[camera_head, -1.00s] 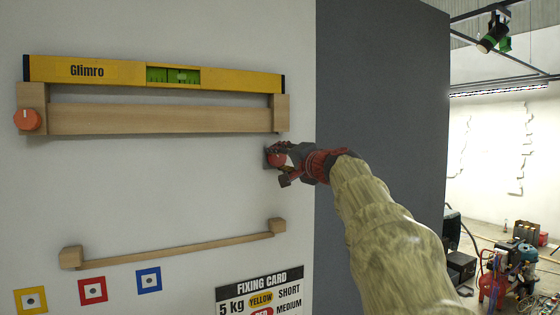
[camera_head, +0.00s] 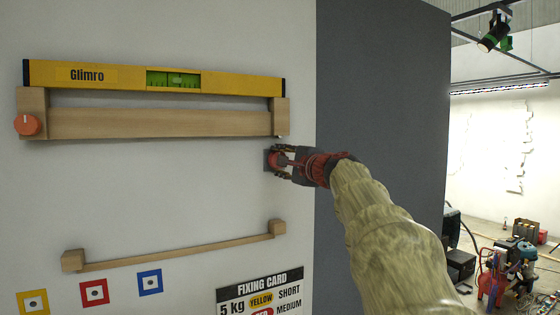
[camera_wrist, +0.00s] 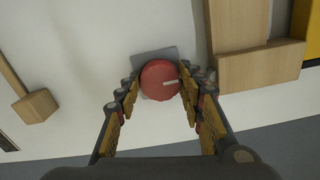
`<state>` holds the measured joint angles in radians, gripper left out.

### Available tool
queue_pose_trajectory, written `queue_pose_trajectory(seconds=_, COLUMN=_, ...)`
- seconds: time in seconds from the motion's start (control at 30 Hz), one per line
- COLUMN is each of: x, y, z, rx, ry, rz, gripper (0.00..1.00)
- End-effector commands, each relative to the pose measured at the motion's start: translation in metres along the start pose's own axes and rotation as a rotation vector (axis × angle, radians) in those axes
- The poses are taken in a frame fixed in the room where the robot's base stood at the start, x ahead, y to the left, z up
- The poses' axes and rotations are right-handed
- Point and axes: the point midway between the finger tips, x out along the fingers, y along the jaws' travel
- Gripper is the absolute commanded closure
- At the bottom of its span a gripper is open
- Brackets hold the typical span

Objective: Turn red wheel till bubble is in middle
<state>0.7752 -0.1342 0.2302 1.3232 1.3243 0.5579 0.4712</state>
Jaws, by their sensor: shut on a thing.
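The red wheel (camera_wrist: 158,80) is round with a pale line pointing right in the wrist view, and sits on a grey square plate (camera_wrist: 150,58). My gripper (camera_wrist: 164,86) is shut on it, one finger on each side. In the head view my gripper (camera_head: 283,161) partly covers the red wheel (camera_head: 273,160). The yellow spirit level (camera_head: 230,84) rests above a wooden beam (camera_head: 160,122). Its green vial (camera_head: 173,80) shows near the middle, but the bubble is too small to place surely.
An orange knob (camera_head: 27,125) is on the left block. A thin wooden rail (camera_head: 175,252) is below, with coloured squares (camera_head: 95,292) and a fixing card (camera_head: 262,297) under it. The dark wall face (camera_head: 385,100) lies right of the wheel.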

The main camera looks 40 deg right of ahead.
Motion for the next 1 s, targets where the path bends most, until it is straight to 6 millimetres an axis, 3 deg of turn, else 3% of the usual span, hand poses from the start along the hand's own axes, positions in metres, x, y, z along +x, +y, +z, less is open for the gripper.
queue_pose_trajectory(seconds=0.47, x=0.0003, y=0.0011, z=-0.0006, rx=0.016, ry=0.0, rz=0.001, gripper=0.87)
queue_pose_trajectory(seconds=0.5, x=0.0003, y=0.0011, z=-0.0006, rx=0.015, ry=0.0, rz=0.001, gripper=0.61)
queue_pose_trajectory(seconds=0.8, x=0.0002, y=0.0007, z=-0.0003, rx=0.015, ry=0.0, rz=0.001, gripper=0.44)
queue_pose_trajectory(seconds=1.0, x=0.0001, y=0.0004, z=-0.0001, rx=0.015, ry=0.0, rz=0.001, gripper=0.43)
